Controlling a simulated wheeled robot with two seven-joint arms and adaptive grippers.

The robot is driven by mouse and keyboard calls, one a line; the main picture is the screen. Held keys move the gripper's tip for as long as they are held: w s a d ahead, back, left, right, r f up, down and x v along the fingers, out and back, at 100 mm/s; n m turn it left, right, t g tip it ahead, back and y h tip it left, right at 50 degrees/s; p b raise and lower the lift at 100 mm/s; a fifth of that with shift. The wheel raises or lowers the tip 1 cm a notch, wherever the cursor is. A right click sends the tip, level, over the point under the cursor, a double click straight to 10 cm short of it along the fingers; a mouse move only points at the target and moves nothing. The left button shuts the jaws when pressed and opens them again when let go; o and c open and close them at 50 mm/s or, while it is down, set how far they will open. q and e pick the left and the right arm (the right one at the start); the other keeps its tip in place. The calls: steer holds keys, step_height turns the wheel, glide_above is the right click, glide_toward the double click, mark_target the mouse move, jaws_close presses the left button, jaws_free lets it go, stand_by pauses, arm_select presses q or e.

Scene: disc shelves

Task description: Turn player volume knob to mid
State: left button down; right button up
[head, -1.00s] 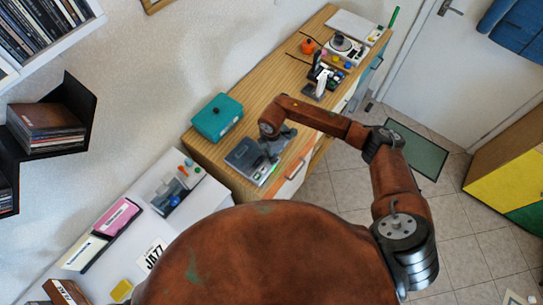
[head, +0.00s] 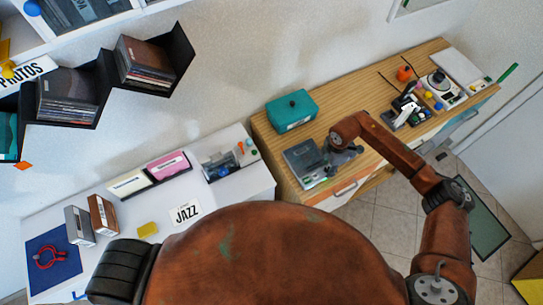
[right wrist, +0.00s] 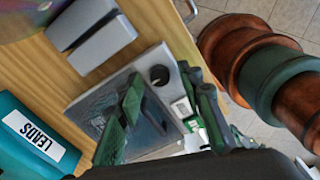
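The player (head: 303,165) is a flat grey box with a dark clear lid, on the wooden desk. In the right wrist view the player (right wrist: 103,103) fills the middle. Its volume knob (right wrist: 159,75) is a round black knob near one corner; its setting is too small to read. My right gripper (head: 343,157) is over the player's right side. In the right wrist view its two dark green fingers stand apart, with the gripper (right wrist: 170,90) open and empty around the knob's area. Contact with the knob cannot be told. My left gripper is not in view.
A teal box (head: 291,110) stands behind the player; its LEADS label shows in the right wrist view. Small devices (head: 408,112) and an orange item (head: 404,73) are farther right. A white table (head: 107,204) with cases stands left. Black shelves (head: 180,60) hang on the wall.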

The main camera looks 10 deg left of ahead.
mark_target(328, 169)
steer(key=n+b, duration=0.1)
steer(key=n, duration=0.2)
steer(key=shift+f+n, duration=0.15)
steer(key=shift+n, duration=0.25)
steer(key=n+b, duration=0.2)
steer(key=n, duration=0.2)
steer(key=shift+n, duration=0.4)
steer(key=n, duration=0.4)
steer(key=shift+n+b, duration=0.3)
steer(key=shift+b, duration=0.05)
steer(key=n, duration=0.4)
steer(key=shift+n, duration=0.4)
step_height(328, 169, up, 7)
steer(key=shift+r+b, duration=0.2)
steer(key=shift+b, duration=0.4)
steer(key=s+a+r+n+g+y, duration=0.1)
steer(key=s+a+y, duration=0.2)
steer(key=a, duration=0.4)
steer(key=s+a+r+y, duration=0.1)
steer(key=s+a+y, duration=0.2)
steer(key=a, duration=0.4)
steer(key=s+a+r+m+y, duration=0.1)
steer(key=s+a+r+y, duration=0.2)
steer(key=a+r+y, duration=0.4)
steer(key=shift+a+r, duration=1.15)
steer(key=shift+r, duration=0.2)
